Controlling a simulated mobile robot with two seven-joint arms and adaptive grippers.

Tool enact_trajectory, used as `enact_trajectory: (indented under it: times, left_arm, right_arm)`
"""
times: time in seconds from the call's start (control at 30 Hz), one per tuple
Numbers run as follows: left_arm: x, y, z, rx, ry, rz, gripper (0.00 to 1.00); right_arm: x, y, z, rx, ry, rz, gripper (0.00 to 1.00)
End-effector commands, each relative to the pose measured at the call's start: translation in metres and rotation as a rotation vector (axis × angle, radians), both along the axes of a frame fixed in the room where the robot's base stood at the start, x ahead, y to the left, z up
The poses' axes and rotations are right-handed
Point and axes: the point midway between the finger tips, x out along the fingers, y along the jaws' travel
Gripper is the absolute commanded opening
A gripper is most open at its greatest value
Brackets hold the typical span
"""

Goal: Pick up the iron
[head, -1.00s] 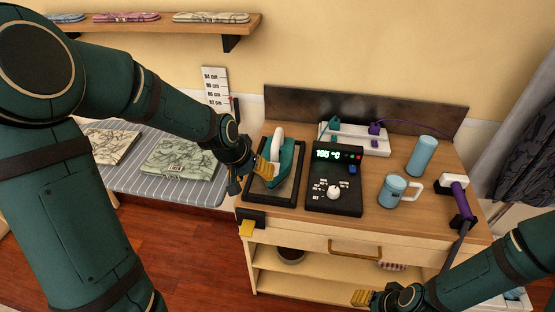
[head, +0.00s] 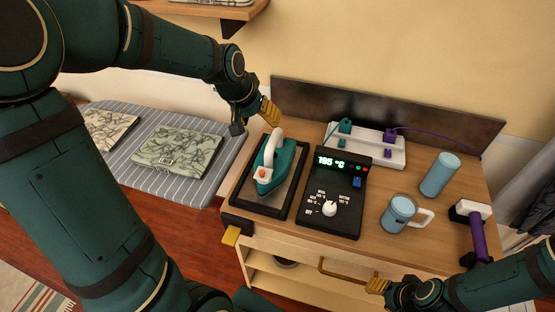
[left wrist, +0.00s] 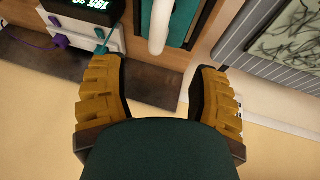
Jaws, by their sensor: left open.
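The teal iron (head: 277,167) with a white handle and an orange button stands on a dark-framed rest plate (head: 292,205) at the left of the wooden counter. My left gripper (head: 256,117) is open and empty, above and behind the iron, apart from it. In the left wrist view the open yellow fingers (left wrist: 160,98) show, with the iron's white handle (left wrist: 160,25) beyond them, partly cut off by the top edge. My right gripper (head: 385,287) is low at the counter's front; its jaw state is unclear.
A striped bench (head: 128,125) with folded cloths lies left.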

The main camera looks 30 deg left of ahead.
Motion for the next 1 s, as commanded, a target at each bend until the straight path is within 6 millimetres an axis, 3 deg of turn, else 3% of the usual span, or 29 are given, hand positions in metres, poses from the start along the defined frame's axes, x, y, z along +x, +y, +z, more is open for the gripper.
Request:
enact_trajectory:
  times: [0.1, 0.23, 0.53, 0.8, 1.0]
  left_arm:
    - [0.010, -0.003, -0.025, -0.001, 0.006, -0.001, 0.61]
    - [0.018, -0.004, -0.044, -0.001, 0.004, 0.000, 0.61]
    - [0.027, -0.008, -0.063, 0.000, 0.002, 0.000, 0.61]
    - [0.042, -0.014, -0.097, 0.000, 0.002, 0.000, 0.61]
    - [0.045, -0.014, -0.103, 0.000, -0.001, 0.000, 0.61]
  right_arm:
    - [-0.001, 0.000, -0.005, 0.000, 0.002, 0.002, 0.47]
    - [-0.002, 0.000, -0.008, 0.001, 0.005, 0.004, 0.47]
    - [-0.003, 0.001, -0.011, 0.002, 0.007, 0.006, 0.47]
    - [-0.005, 0.001, -0.017, 0.003, 0.011, 0.010, 0.47]
    - [-0.005, 0.001, -0.018, 0.003, 0.012, 0.010, 0.47]
